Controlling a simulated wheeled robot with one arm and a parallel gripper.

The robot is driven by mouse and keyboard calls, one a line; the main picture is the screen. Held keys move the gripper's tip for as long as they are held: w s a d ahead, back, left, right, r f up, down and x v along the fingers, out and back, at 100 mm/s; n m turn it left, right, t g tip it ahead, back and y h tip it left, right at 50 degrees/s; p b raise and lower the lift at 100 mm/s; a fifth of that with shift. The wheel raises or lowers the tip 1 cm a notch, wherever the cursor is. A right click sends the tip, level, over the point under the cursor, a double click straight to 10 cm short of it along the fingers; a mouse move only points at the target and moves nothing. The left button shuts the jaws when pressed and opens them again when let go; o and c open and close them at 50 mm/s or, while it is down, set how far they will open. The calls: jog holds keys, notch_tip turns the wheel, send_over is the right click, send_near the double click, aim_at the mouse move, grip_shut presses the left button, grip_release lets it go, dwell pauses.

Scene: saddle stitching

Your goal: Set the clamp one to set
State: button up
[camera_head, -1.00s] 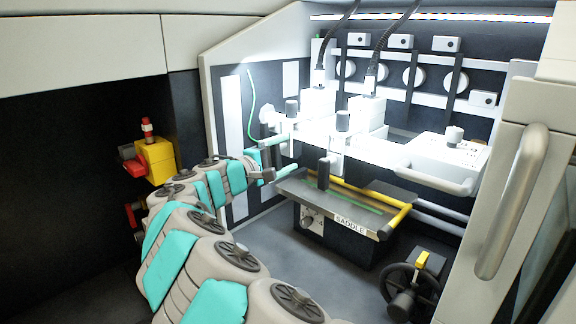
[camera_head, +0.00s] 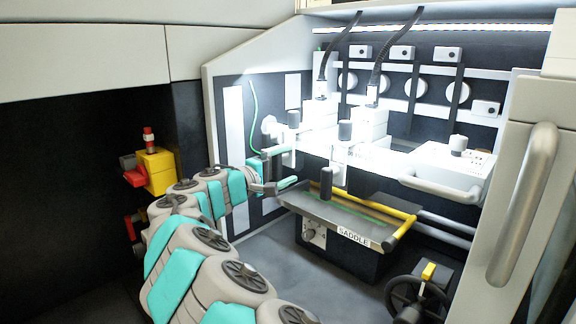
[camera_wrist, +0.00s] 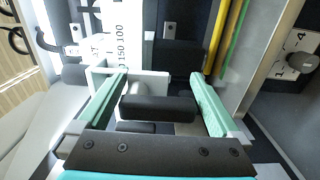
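My gripper (camera_head: 288,165) reaches into the lit machine, its two teal fingers spread apart beside the white blocks. In the wrist view my gripper (camera_wrist: 163,75) is open, with a short black bar-like handle (camera_wrist: 158,108) lying across the space between the fingers. The bar looks closer to the left finger; I cannot tell whether it touches. A white block with a scale (camera_wrist: 121,45) reading 150 and 100 is behind it. No clamp label is readable, so I cannot tell whether this handle belongs to clamp one.
A black handwheel (camera_head: 420,299) stands front right. A red and yellow switch (camera_head: 156,170) is at left.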

aim_at(277, 169)
jog(key=v, duration=0.7)
jog(key=shift+s+a, duration=0.3)
